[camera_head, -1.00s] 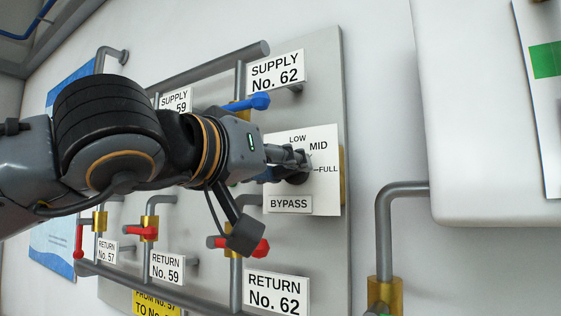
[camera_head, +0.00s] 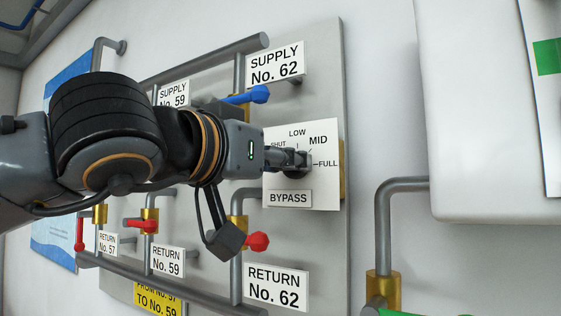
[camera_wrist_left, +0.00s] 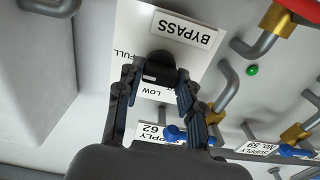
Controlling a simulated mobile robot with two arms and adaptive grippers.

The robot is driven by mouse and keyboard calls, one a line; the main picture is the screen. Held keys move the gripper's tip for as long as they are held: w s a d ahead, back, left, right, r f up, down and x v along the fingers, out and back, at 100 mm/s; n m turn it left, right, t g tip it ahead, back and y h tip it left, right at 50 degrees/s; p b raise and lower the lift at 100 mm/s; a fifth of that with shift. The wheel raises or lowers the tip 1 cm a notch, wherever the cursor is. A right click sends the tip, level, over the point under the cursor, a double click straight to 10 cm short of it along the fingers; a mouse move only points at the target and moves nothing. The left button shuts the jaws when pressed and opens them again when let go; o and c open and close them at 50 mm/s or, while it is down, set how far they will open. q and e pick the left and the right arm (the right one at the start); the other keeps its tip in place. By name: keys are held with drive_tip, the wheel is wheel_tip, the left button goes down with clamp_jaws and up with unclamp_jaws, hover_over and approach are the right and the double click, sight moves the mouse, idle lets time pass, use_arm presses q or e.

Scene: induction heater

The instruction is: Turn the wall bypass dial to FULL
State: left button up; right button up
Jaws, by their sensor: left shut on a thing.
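The bypass dial (camera_head: 297,164) is a dark round knob on a white plate (camera_head: 328,192) marked SHUT, LOW, MID and FULL, with a BYPASS label below. My left gripper (camera_head: 292,158) comes in from the left and is shut on the knob. In the left wrist view, the fingers of the left gripper (camera_wrist_left: 158,78) sit on both sides of the dark dial (camera_wrist_left: 160,62), and the plate appears upside down. The fingers cover part of the knob, so I cannot tell which mark it points to. My right gripper is not in view.
A blue valve handle (camera_head: 250,95) lies just above my left wrist. A red handle (camera_head: 257,242) is below it. Grey pipes and brass valves run around the panel (camera_head: 325,65). A white cabinet (camera_head: 465,120) stands to the right, with bare wall between.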

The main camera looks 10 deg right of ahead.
use_arm(q)
drive_tip(key=o, duration=0.9)
drive_tip(key=shift+d+f, duration=0.1)
drive_tip(key=shift+f, duration=0.2)
drive_tip(key=shift+c, duration=0.2)
drive_tip(key=o, duration=0.3)
drive_tip(key=shift+r, duration=0.15)
drive_tip(key=v, duration=1.2)
